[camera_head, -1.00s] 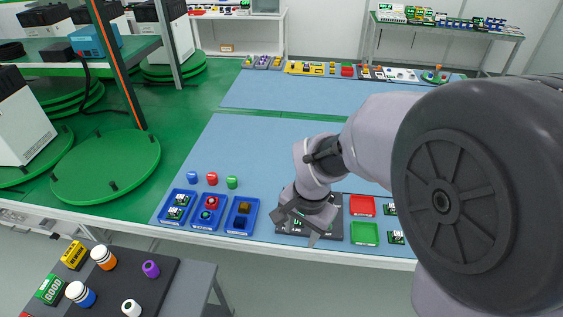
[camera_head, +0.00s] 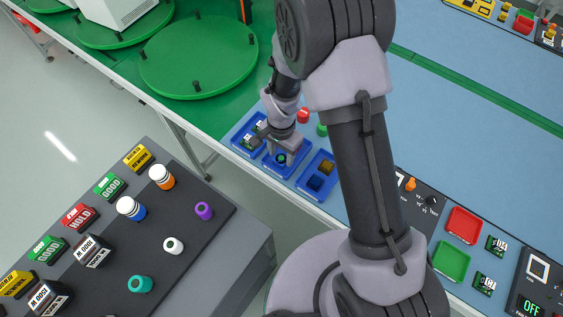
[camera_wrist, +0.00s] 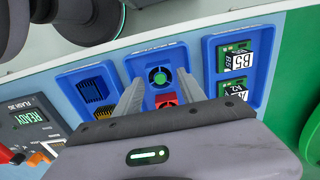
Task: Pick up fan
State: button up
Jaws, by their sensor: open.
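A small dark fan with a green ring (camera_wrist: 159,77) lies in the middle blue tray (camera_wrist: 147,57), with a red fan-like part (camera_wrist: 166,99) beside it. My gripper (camera_wrist: 160,84) is open above this tray, its two fingers on either side of the green-ringed fan. I cannot tell whether the fingers touch it. In the head view my gripper (camera_head: 280,157) reaches down over the middle tray; the green of the fan (camera_head: 282,158) shows between the fingers, and the red part is hidden.
A blue tray with dark and gold heatsink-like blocks (camera_head: 333,157) and one with green boards (camera_wrist: 262,60) flank the middle tray closely. Red (camera_head: 303,115) and green (camera_head: 321,130) caps stand behind. A grey stand (camera_head: 225,225) with labelled blocks and bottles is in front.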

jog(key=shift+f, duration=0.9)
jog(key=shift+r, duration=0.15)
grip_shut()
